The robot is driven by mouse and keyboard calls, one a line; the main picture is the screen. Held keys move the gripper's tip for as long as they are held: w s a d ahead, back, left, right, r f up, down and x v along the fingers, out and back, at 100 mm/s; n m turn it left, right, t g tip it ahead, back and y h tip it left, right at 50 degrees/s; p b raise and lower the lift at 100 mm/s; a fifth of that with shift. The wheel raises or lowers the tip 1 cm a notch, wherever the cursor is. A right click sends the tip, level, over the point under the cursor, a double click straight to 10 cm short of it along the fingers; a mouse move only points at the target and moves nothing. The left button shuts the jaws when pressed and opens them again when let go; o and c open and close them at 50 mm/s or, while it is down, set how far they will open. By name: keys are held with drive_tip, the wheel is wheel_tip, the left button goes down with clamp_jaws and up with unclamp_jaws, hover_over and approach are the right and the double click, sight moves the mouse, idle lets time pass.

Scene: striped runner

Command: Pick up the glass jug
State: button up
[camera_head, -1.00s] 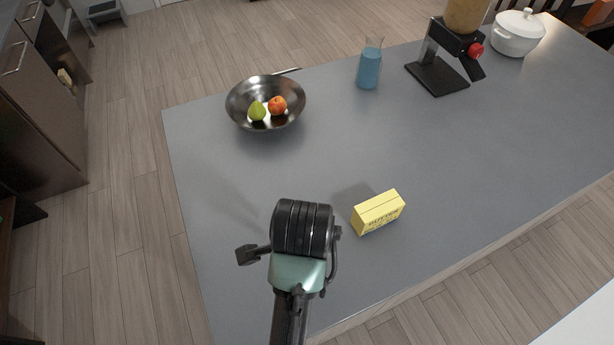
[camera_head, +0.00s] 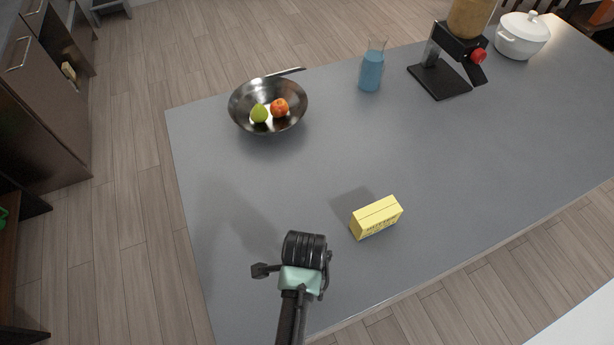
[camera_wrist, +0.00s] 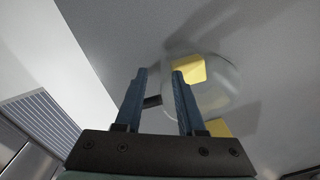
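A glass jug (camera_head: 371,67) with a clear neck and blue contents stands upright at the back of the grey counter in the head view, beyond my arm. In the wrist view a clear, rounded glass-like thing (camera_wrist: 228,88) shows behind and right of my right finger; I cannot tell what it is. My gripper (camera_wrist: 158,75) is open, its two blue fingers apart, with nothing visibly clamped between them. In the head view my wrist is over the near left of the counter, well away from the blue jug, and hides the fingers.
A yellow box (camera_head: 376,218) lies right of my wrist. A metal pan (camera_head: 240,99) holds a green pear and an orange-red fruit. A black dispenser (camera_head: 437,78) and a white lidded pot (camera_head: 522,38) stand right of the jug. The counter's middle (camera_head: 300,175) is clear.

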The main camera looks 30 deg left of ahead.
drive_tip(key=shift+w+f, duration=0.15)
drive_tip(key=shift+f, duration=1.05)
clamp_jaws()
idle(0.6)
